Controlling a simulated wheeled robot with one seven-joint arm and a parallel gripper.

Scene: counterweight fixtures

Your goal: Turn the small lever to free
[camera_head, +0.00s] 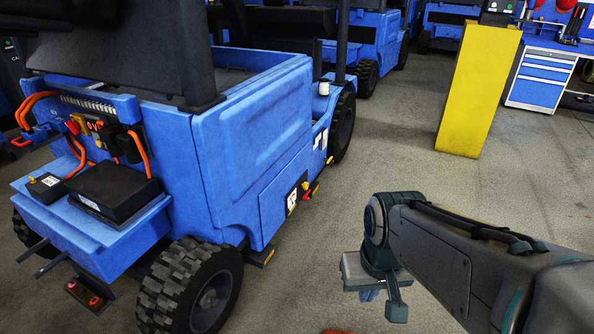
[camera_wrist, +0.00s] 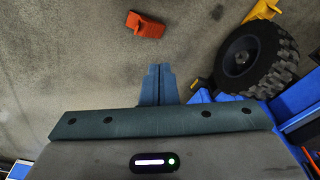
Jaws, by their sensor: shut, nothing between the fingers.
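Small red-and-yellow handles (camera_head: 312,189) stick out low on the right side of the blue vehicle (camera_head: 255,125), beside a white label. Another small red-and-yellow piece (camera_head: 329,160) sits just behind them. I cannot tell which of these is the small lever, nor its position. My gripper (camera_head: 369,295) is right of the vehicle, apart from it and pointing down. In the wrist view my gripper (camera_wrist: 157,72) has its blue fingers together, with nothing between them, over bare floor.
An orange-red wedge (camera_wrist: 145,25) lies on the floor ahead of the fingers. A black tyre (camera_wrist: 255,60) is to their right. A yellow pillar (camera_head: 478,90) stands back right, near a blue tool cabinet (camera_head: 540,80). Concrete floor between vehicle and pillar is clear.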

